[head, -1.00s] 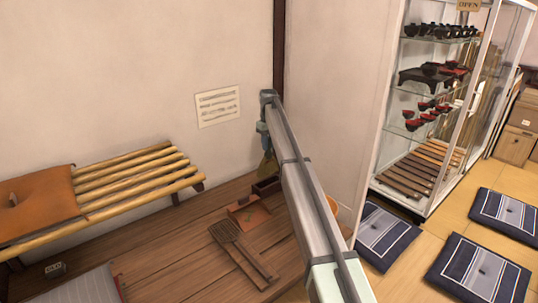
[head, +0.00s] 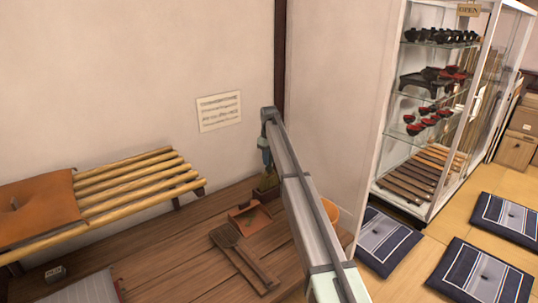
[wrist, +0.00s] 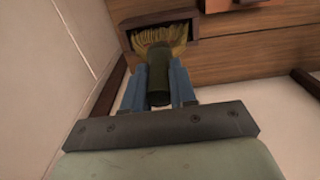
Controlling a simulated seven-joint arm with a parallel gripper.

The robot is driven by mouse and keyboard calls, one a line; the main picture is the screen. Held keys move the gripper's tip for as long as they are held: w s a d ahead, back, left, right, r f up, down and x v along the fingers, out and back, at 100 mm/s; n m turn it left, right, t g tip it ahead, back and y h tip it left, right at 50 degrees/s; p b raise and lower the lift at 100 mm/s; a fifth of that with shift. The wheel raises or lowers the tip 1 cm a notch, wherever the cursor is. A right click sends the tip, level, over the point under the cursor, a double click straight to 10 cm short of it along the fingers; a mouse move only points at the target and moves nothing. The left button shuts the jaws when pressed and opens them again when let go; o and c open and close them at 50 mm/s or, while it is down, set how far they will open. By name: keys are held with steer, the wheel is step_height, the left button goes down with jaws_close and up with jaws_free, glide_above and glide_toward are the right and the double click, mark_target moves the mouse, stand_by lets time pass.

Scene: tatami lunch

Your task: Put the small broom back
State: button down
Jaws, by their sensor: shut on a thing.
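The small broom has yellow bristles and a dark green handle (wrist: 158,80). My gripper (wrist: 159,84) is shut on that handle, with a blue finger on each side of it in the wrist view. In the head view the broom (head: 267,182) hangs below my gripper (head: 266,164), bristles down. The bristles are at the opening of a small dark wooden box (wrist: 150,18), which stands on the wooden floor by the wall. I cannot tell whether the bristles touch its bottom. In the head view the broom and my arm hide most of the box.
An orange-brown dustpan (head: 249,217) and a flat wooden paddle (head: 242,257) lie just in front. An orange round thing (head: 330,209) is partly behind my arm. A slatted bench (head: 140,181) stands left; a glass cabinet (head: 428,110) and cushions (head: 389,239) are to the right.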

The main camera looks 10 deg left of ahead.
mark_target(269, 166)
steer(key=shift+f, duration=2.3)
steer(key=c, duration=0.8)
jaws_free()
